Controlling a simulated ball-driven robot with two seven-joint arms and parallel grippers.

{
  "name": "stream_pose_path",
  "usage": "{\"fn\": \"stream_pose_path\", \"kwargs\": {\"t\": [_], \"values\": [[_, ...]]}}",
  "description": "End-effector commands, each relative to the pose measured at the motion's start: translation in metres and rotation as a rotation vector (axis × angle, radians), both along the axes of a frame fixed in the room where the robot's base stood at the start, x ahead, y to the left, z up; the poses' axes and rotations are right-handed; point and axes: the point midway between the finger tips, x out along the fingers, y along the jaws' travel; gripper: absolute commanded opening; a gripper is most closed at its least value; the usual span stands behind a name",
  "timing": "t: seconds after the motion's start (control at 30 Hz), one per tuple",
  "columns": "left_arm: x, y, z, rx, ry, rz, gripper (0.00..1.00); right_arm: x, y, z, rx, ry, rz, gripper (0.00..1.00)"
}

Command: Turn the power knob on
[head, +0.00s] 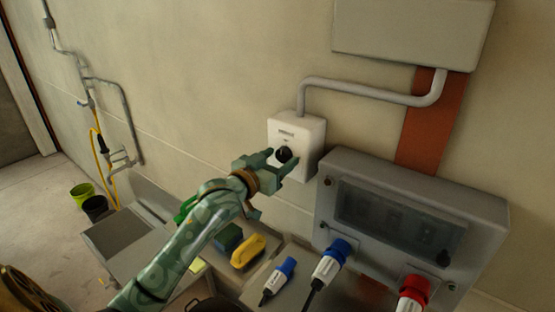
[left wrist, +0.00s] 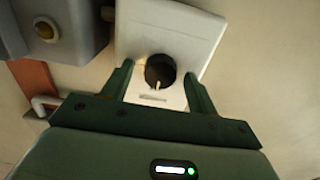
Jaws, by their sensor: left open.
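The power knob (head: 284,154) is a black round knob on a white wall box (head: 312,133). In the left wrist view the knob (left wrist: 160,71) sits on the white box (left wrist: 185,30) with a pale pointer mark toward the bottom of the picture. My left gripper (head: 279,164) is at the front of the box. Its two green fingers (left wrist: 159,78) are open, one on each side of the knob, with visible gaps between them and it. Whether the fingertips touch the box face is hard to tell. My right gripper does not show.
A grey panel box (head: 480,203) is mounted right of the white box, with blue plugs (head: 331,262) and a red plug (head: 413,290) below. A grey conduit (head: 380,93) runs from the white box's top. A yellow-handled item (head: 248,251) lies on the bench below my arm.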

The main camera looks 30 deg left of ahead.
Motion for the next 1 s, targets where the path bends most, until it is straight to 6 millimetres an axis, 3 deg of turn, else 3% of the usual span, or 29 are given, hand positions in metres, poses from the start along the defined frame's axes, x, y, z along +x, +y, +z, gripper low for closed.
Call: {"fn": "stream_pose_path", "kwargs": {"t": [0.17, 0.33, 0.37, 0.67, 1.0], "values": [[0.000, 0.000, 0.000, 0.000, 0.000, 0.000, 0.59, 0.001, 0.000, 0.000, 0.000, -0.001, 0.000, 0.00], [0.000, 0.000, 0.000, 0.000, 0.000, 0.000, 0.17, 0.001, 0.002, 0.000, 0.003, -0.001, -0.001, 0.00], [0.000, 0.000, 0.000, 0.000, 0.000, 0.000, 0.14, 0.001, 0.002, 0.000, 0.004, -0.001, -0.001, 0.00], [0.000, 0.000, 0.001, 0.024, -0.001, 0.000, 0.14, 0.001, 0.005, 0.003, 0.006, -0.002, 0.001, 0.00], [0.000, 0.000, 0.003, 0.217, -0.015, 0.000, 0.14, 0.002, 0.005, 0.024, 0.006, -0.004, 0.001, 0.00]]}}
